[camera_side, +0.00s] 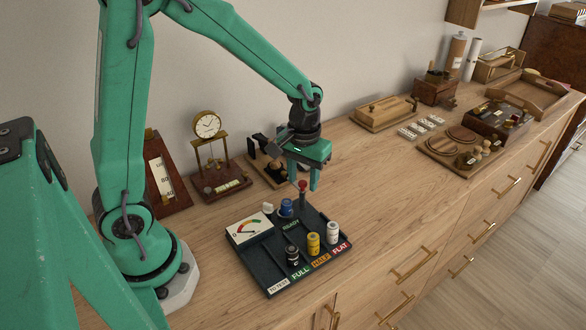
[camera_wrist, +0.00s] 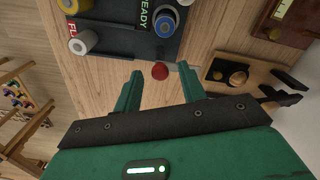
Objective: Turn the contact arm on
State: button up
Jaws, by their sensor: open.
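The contact arm shows as a red knob (camera_side: 302,185) on a short stem at the back right of a dark battery-tester tray (camera_side: 268,262). The tray has a dial gauge (camera_side: 248,228) and a blue battery (camera_side: 286,208) near the "READY" label. My gripper (camera_side: 304,179) points down over the knob, its jaws open. In the wrist view, the red knob (camera_wrist: 160,71) lies between the two green fingertips, with clear space on both sides. A thin pale bar runs from the knob to the right. I cannot tell the knob's exact height relative to the fingertips.
Black (camera_side: 292,255), yellow (camera_side: 313,243) and white (camera_side: 333,232) batteries stand at the tray's front. A clock stand (camera_side: 218,170) and a small wooden stand with black parts (camera_side: 268,168) are behind. Bare wood lies right of the tray.

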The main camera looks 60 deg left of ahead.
grip_shut()
jog(key=shift+n, duration=0.4)
jog(key=n, duration=1.7)
dwell(0.3)
